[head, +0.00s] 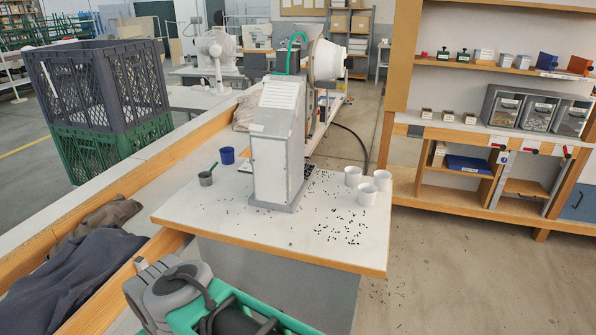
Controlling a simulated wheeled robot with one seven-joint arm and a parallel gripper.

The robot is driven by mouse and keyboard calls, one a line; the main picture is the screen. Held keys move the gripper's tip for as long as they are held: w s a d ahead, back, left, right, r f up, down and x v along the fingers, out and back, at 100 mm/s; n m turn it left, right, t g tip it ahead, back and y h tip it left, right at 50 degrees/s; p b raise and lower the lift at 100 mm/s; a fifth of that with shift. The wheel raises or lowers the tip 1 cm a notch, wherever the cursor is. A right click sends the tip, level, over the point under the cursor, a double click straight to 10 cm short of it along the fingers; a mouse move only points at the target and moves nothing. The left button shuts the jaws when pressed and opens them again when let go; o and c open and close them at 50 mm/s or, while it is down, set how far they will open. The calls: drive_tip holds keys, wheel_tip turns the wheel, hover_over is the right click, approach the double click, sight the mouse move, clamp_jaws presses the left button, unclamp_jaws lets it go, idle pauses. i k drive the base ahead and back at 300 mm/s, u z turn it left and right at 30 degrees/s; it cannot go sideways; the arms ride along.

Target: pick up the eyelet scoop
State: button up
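A small dark grey-green cup with a thin handle (206,179), which looks like the eyelet scoop, stands near the left edge of the white tabletop (210,215). Its handle points up and to the right. Whether anything is inside it is too small to tell. Parts of my own body show at the bottom left of the head view, well in front of the table. My gripper's fingers do not show in this view, and nothing touches the scoop.
A dark blue cup (227,156) stands just behind the scoop. The grey eyelet press (273,165) rises mid-table, to their right. White cups (367,195) stand at the right, with dark eyelets scattered around. Stacked crates (97,88) stand at the left. The table's front left is mostly clear.

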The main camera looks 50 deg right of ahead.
sight(210, 173)
drive_tip(key=z, duration=0.6)
drive_tip(key=i, duration=1.15)
drive_tip(key=u, duration=1.1)
